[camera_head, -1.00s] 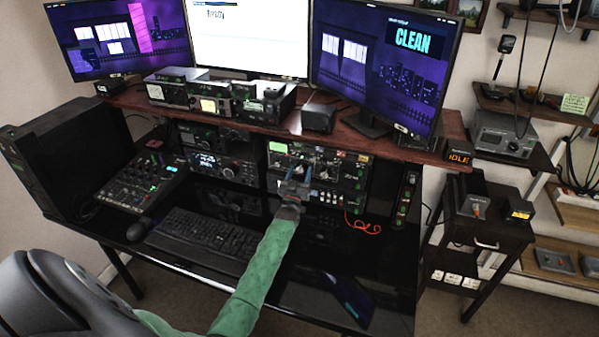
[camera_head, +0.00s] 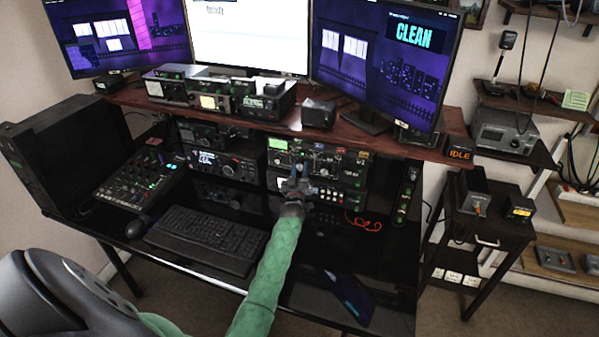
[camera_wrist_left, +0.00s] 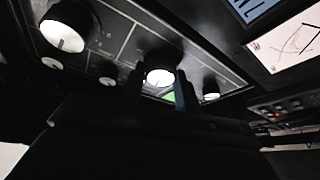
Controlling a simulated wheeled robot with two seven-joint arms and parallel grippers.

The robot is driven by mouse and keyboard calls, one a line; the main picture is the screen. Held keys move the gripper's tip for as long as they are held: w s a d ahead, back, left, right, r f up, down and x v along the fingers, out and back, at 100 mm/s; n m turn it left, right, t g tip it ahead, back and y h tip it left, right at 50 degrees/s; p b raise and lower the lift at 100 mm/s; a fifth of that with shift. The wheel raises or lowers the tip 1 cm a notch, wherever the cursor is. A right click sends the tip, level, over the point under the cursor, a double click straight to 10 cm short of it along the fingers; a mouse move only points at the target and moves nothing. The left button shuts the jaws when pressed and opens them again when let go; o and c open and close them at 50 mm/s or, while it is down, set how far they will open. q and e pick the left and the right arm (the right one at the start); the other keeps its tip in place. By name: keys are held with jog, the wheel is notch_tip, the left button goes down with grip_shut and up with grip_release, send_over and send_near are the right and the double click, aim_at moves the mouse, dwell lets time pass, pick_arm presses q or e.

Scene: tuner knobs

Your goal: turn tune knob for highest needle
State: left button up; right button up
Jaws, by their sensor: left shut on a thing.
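My left gripper (camera_head: 297,182) reaches up from the bottom of the head view to the front of the radio unit (camera_head: 352,175) under the shelf. In the left wrist view its two dark fingers (camera_wrist_left: 160,92) are on either side of a round, pale-faced knob (camera_wrist_left: 159,76) and shut on it. A larger knob (camera_wrist_left: 66,26) is to the left on the same dark panel, and another knob (camera_wrist_left: 210,88) is to the right. A lit meter (camera_wrist_left: 290,42) with a dark needle line shows at the upper right. The needle's exact reading is too small to tell. My right gripper is not in view.
A keyboard (camera_head: 207,238) and mouse (camera_head: 138,227) lie left of my arm. A mixer (camera_head: 128,178) is farther left. The wooden shelf (camera_head: 235,118) with monitors overhangs the radios.

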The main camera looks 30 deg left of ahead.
pick_arm(q)
jog(key=shift+n, duration=0.6)
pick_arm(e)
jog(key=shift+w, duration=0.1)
pick_arm(q)
jog(key=o, duration=1)
jog(key=shift+c, duration=0.2)
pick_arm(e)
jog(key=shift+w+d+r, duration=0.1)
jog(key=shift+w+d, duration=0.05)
pick_arm(q)
jog(key=shift+f, duration=0.1)
jog(key=shift+s+d+f, duration=0.15)
jog(key=shift+s, duration=0.1)
jog(key=b+v, duration=0.3)
jog(key=v, duration=0.4)
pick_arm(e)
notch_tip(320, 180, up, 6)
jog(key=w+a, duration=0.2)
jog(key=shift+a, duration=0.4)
pick_arm(q)
jog(key=shift+d, duration=0.1)
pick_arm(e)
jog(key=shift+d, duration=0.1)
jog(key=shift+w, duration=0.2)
